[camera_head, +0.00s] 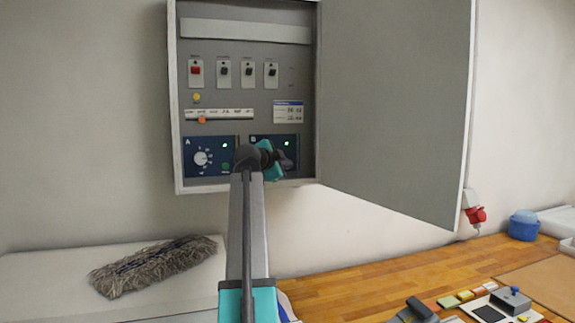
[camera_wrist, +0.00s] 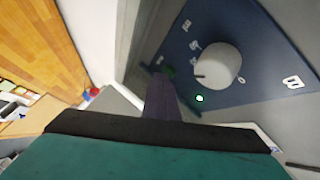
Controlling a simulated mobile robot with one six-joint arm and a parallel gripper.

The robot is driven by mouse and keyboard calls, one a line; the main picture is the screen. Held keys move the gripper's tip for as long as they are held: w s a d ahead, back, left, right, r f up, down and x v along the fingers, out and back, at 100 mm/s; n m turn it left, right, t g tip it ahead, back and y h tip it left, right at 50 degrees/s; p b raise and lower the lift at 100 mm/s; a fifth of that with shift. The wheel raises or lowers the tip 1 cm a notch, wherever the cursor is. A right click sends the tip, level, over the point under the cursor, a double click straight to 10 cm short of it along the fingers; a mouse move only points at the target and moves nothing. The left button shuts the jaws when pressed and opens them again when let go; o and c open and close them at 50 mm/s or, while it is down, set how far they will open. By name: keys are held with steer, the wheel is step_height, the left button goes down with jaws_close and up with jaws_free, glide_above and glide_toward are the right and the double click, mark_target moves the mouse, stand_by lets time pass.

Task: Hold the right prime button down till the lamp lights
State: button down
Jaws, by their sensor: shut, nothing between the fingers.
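Panel B (camera_head: 259,140) is the right of two blue panels low in an open grey cabinet. Its green lamp (camera_head: 287,143) glows, and also shows bright in the wrist view (camera_wrist: 199,98). In the wrist view, panel B's pale dial (camera_wrist: 217,65) stands beside the green prime button (camera_wrist: 169,71). My gripper (camera_head: 287,161) is shut and empty in front of panel B, hiding the button in the head view. In the wrist view its fingertips (camera_wrist: 160,79) reach the button's edge and partly cover it. I cannot tell whether they press it.
Several switches (camera_head: 222,74) sit higher up. The cabinet door (camera_head: 395,95) stands open to the right. A grey mop head (camera_head: 150,267) lies on a white surface below left.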

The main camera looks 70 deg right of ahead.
steer(key=shift+s+a, duration=0.1)
steer(key=shift+a, duration=0.1)
stand_by(0.5)
steer(key=shift+s+a+b, duration=0.3)
steer(key=shift+s+a, duration=0.1)
steer(key=shift+a, duration=0.05)
steer(key=s+a, duration=0.1)
steer(key=a, duration=0.1)
steer(key=s+a, duration=0.2)
steer(key=shift+s, duration=0.1)
stand_by(0.8)
stand_by(0.4)
